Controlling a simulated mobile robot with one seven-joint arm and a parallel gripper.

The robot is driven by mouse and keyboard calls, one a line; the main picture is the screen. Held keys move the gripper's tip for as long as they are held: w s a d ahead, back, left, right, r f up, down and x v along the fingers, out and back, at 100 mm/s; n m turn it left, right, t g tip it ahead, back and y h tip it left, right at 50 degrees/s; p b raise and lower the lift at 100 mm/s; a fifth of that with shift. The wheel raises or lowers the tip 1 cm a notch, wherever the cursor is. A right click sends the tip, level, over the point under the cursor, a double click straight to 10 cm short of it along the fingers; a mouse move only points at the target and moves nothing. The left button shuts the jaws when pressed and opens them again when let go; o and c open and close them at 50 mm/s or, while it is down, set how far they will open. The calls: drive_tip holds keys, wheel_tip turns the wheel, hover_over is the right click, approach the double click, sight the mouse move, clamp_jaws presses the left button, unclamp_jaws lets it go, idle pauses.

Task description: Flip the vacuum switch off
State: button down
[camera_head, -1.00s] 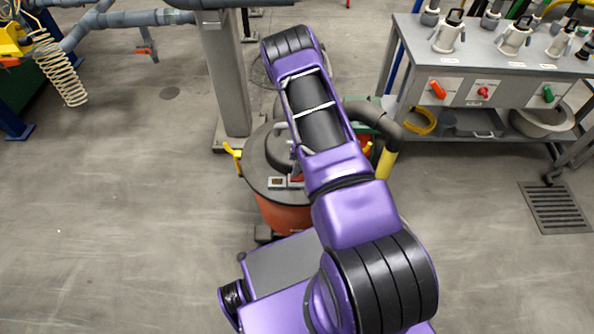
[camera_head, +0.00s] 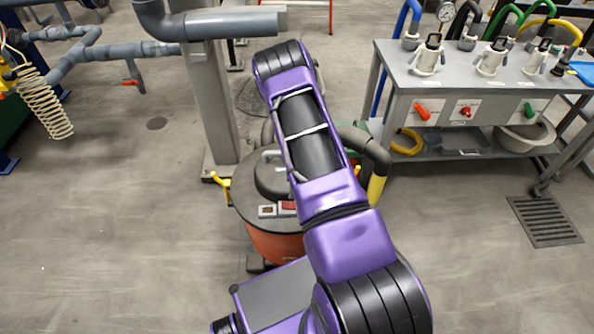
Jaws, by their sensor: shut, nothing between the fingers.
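Whether the switch is on or off is too small to tell. My purple arm rises over the vacuum and covers the lid's right part. My gripper is out of sight, with only the upper links of the arm showing.
A grey post (camera_head: 212,110) stands just behind the vacuum. A thick grey hose (camera_head: 361,143) with a yellow cuff curves at its right. A metal bench (camera_head: 455,78) with knobs and fittings stands at the right.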

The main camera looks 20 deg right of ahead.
drive_tip(key=w+a+p+v, duration=0.1)
drive_tip(key=v, duration=1.3)
drive_tip(key=shift+s+p, duration=0.3)
drive_tip(key=shift+p, duration=0.1)
drive_tip(key=shift+a, duration=0.1)
